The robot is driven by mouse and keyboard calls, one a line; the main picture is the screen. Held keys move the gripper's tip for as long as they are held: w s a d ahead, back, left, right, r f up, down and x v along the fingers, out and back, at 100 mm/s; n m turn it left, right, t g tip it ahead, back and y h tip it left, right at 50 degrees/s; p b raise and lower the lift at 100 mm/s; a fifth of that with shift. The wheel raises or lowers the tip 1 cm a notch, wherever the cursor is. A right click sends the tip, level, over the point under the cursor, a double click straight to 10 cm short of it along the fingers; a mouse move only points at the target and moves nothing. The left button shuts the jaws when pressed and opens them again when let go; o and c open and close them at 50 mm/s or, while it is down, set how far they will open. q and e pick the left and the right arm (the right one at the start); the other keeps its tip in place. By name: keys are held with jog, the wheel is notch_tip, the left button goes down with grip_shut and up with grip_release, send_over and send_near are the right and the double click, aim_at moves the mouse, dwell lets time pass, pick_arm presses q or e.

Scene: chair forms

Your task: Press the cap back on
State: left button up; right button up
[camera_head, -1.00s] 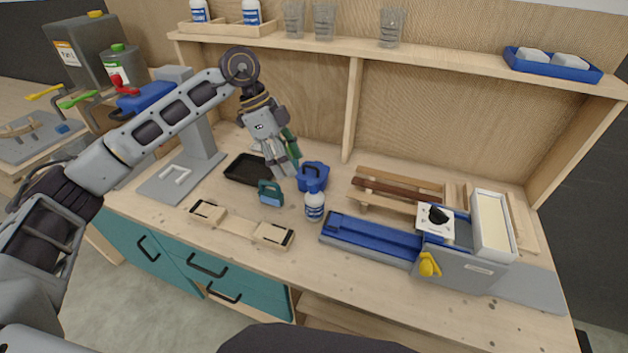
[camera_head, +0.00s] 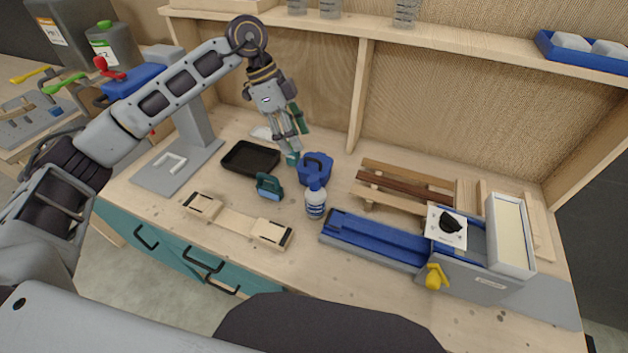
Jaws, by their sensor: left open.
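A white bottle (camera_head: 315,204) with a blue label stands upright on the workbench. Its top looks blue, but whether that is a seated cap is too small to tell. My left gripper (camera_head: 289,150) is open and points down, behind and to the left of the bottle, apart from it. A small teal piece (camera_head: 292,158) shows at the fingertips; I cannot tell whether it is part of the gripper or a separate thing. My right gripper is out of view.
A blue handled container (camera_head: 315,168) stands just behind the bottle. A teal item (camera_head: 268,186), a black tray (camera_head: 250,158) and a wooden fixture (camera_head: 237,220) lie to the left. A blue-railed grey device (camera_head: 372,238) and wooden slats (camera_head: 405,187) lie to the right. A shelf (camera_head: 440,42) runs above.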

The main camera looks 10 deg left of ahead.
pick_arm(q)
jog(key=p, duration=0.1)
send_near(313, 178)
jog(key=shift+x, duration=2.45)
jog(key=shift+w+d, duration=0.15)
jog(key=shift+s+d+f, duration=0.2)
jog(key=shift+f, duration=0.45)
jog(key=shift+p+x, duration=0.65)
jog(key=shift+x, duration=1.2)
jog(key=shift+s+a, duration=0.1)
jog(key=c, duration=0.8)
